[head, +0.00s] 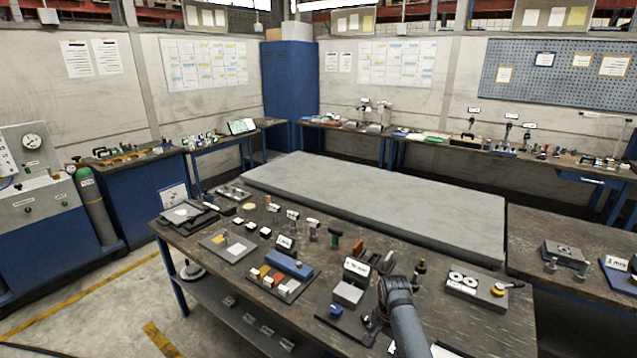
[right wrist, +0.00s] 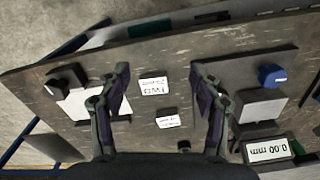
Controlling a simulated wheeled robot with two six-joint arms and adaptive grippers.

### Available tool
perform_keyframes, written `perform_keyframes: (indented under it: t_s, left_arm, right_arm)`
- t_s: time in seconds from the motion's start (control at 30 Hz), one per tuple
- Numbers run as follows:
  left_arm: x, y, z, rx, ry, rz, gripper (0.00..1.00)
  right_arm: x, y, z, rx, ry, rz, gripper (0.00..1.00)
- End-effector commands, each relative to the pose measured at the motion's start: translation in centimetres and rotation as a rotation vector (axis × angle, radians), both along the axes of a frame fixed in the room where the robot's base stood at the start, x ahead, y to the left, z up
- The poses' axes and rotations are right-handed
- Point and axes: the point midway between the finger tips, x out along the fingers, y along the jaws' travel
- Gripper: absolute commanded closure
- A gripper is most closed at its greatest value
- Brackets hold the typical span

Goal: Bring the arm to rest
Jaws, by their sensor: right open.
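My right arm (head: 405,325) comes in from the bottom of the head view and reaches over the front of the workbench (head: 320,240). In the right wrist view my right gripper (right wrist: 160,72) is open and empty, its two fingers wide apart above the bench top. White label cards (right wrist: 154,88) lie between and beyond the fingers. A grey block device with a blue knob (right wrist: 271,75) is to the right of the fingers. My left gripper is not in view. No separate microscope arm can be made out.
A 0.00 mm display (head: 357,268) stands behind the grey block (head: 348,293). A blue block on a plate (head: 290,264) is further left. A plate with round parts (head: 476,288) is on the right. A large bare grey slab (head: 380,202) lies behind.

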Motion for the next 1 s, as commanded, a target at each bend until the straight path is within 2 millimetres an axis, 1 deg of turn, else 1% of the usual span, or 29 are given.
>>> perform_keyframes:
  t_s: [0.03,0.1,0.17,0.2,0.27,0.37,0.4,0.47,0.5,0.57,0.6,0.67,0.7,0.73,0.77,0.8,0.87,0.9,1.0]
  left_arm:
    - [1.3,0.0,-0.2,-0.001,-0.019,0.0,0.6]
    - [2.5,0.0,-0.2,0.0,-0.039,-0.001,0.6]
    - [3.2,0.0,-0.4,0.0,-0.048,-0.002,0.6]
    - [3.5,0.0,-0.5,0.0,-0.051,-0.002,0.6]
    - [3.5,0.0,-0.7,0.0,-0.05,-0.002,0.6]
    - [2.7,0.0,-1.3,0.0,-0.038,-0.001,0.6]
    - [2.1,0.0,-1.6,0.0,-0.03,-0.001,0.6]
    - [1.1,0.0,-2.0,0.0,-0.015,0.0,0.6]
    - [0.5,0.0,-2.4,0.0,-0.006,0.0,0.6]
    - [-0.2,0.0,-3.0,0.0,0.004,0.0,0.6]
    - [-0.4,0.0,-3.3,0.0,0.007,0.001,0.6]
    - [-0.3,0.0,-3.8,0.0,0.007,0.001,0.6]
    - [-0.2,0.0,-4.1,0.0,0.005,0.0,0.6]
    - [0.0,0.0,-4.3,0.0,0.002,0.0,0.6]
    - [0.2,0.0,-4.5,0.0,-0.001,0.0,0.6]
    - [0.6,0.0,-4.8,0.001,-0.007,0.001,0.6]
    - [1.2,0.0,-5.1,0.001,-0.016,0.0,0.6]
    - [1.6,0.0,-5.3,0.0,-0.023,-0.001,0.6]
    - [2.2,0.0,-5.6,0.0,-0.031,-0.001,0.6]
  right_arm:
    - [-0.6,-0.2,-1.6,-0.001,0.004,0.015,0.36]
    - [-1.2,-0.4,-3.6,-0.003,0.001,0.039,0.36]
    - [-1.9,-0.7,-5.7,-0.005,-0.001,0.064,0.36]
    - [-2.5,-0.9,-7.2,-0.006,-0.002,0.083,0.36]
    - [-3.5,-1.2,-9.5,-0.009,-0.004,0.111,0.36]
    - [-5.7,-1.8,-13.8,-0.012,-0.008,0.168,0.36]
    - [-6.9,-2.0,-15.9,-0.014,-0.009,0.195,0.36]
    - [-9.1,-2.6,-19.2,-0.02,-0.012,0.241,0.36]
    - [-11.0,-3.0,-21.9,-0.023,-0.012,0.277,0.36]
    - [-14.5,-3.8,-25.9,-0.029,-0.015,0.339,0.36]
    - [-17.1,-4.3,-28.5,-0.034,-0.016,0.383,0.36]
    - [-21.1,-5.2,-32.0,-0.044,-0.023,0.45,0.36]
    - [-24.0,-5.7,-34.2,-0.05,-0.024,0.493,0.36]
    - [-26.2,-6.2,-35.6,-0.055,-0.026,0.526,0.36]
    - [-28.4,-6.6,-37.0,-0.061,-0.029,0.559,0.36]
    - [-31.4,-7.2,-38.6,-0.068,-0.031,0.603,0.36]
    - [-35.6,-8.0,-40.4,-0.078,-0.035,0.664,0.36]
    - [-38.2,-8.5,-41.3,-0.086,-0.038,0.702,0.36]
    - [-43.2,-9.5,-42.7,-0.102,-0.045,0.776,0.36]
